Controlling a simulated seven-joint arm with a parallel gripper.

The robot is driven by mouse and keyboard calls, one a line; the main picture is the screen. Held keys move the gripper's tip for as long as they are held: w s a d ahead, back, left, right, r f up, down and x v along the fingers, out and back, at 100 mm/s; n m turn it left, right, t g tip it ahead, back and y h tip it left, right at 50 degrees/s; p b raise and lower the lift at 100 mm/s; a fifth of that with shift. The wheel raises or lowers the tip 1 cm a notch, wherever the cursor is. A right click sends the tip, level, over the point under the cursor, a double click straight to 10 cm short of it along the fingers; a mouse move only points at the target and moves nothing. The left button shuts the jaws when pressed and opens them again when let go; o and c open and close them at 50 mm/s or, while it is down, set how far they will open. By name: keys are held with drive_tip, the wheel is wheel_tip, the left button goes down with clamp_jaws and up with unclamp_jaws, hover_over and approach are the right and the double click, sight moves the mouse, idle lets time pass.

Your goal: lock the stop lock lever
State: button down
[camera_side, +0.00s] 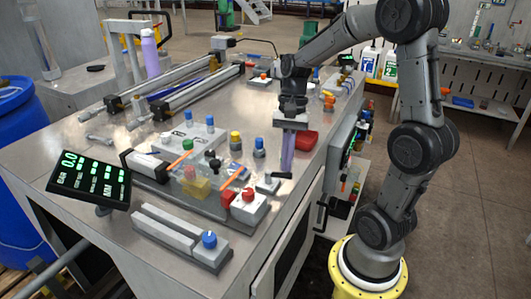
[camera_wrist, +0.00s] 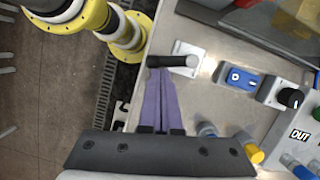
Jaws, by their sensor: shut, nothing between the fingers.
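A small lever with a dark handle (camera_wrist: 172,61) sits on a pale square plate (camera_wrist: 187,70) at the top middle of the wrist view. I take it to be the stop lock lever. Its handle lies crosswise, pointing left in that view. In the side view the plate (camera_side: 267,187) is near the table's right front edge. My gripper (camera_side: 287,171) points down beside it, its purple fingers together and empty. In the wrist view the fingertips (camera_wrist: 160,73) are right at the handle's left end. I cannot tell whether they touch it.
A box with a red button (camera_side: 249,207) stands just in front of the lever. Blue and yellow knobs (camera_side: 259,147) stand behind it, and a red block (camera_side: 306,141) lies behind my gripper. A tilted display (camera_side: 91,181) stands at the left. The table's right edge is close.

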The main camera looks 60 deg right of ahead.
drive_tip(key=shift+s+a+m, duration=0.2)
drive_tip(key=shift+s+m, duration=0.05)
drive_tip(key=shift+m, duration=0.45)
drive_tip(key=shift+s+a+t, duration=0.15)
drive_tip(key=shift+a+t, duration=0.1)
drive_tip(key=shift+t, duration=0.05)
drive_tip(key=shift+d+r, duration=0.1)
drive_tip(key=shift+d, duration=0.25)
drive_tip(key=d, duration=0.1)
drive_tip(key=d+r, duration=0.1)
drive_tip(key=d, duration=0.1)
drive_tip(key=shift+d+r, duration=0.35)
drive_tip(key=shift+r, duration=0.05)
drive_tip(key=v, duration=0.8)
drive_tip(key=shift+r, duration=0.4)
